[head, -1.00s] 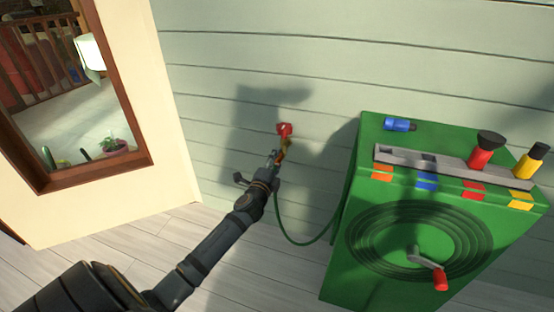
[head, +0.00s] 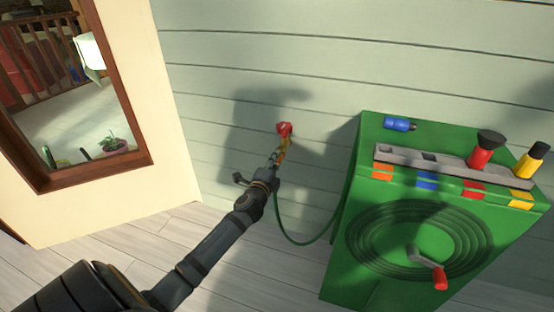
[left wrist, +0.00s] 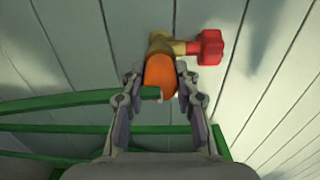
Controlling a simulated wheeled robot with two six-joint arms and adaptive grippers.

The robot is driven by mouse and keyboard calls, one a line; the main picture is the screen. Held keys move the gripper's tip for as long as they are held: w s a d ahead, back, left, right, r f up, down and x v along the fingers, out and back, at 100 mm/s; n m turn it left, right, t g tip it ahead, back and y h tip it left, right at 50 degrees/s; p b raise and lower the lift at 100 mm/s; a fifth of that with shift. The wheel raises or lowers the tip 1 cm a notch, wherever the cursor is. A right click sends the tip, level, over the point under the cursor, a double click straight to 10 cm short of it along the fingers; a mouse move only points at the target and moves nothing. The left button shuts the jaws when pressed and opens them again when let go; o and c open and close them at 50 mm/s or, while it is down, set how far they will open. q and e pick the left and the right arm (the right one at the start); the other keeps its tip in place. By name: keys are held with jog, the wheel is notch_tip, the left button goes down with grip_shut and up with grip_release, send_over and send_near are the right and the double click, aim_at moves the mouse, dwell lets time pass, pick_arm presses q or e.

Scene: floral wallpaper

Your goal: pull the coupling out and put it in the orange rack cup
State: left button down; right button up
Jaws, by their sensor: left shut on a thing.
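The orange coupling (left wrist: 160,76) sits between the fingers of my left gripper (head: 275,161), which is shut on it. In the left wrist view the gripper (left wrist: 160,92) has a finger on each side of it. The brass tap (left wrist: 160,42) with its red handle (head: 284,128) is on the wall just beyond the coupling. The two look in line and touching; I cannot tell whether they are still joined. The grey rack (head: 460,168) is on the green cabinet. Its empty left cup (head: 384,149) is above an orange label (head: 382,170). My right gripper is out of view.
A green hose (head: 300,243) hangs from near the gripper to the green cabinet (head: 340,285), which carries a red-handled crank (head: 438,274). A blue fitting (head: 397,124) lies on top. Red (head: 481,157) and yellow (head: 526,166) nozzles stand in the rack.

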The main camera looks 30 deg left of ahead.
pick_arm(q)
jog(key=shift+v, duration=2.2)
dwell(0.9)
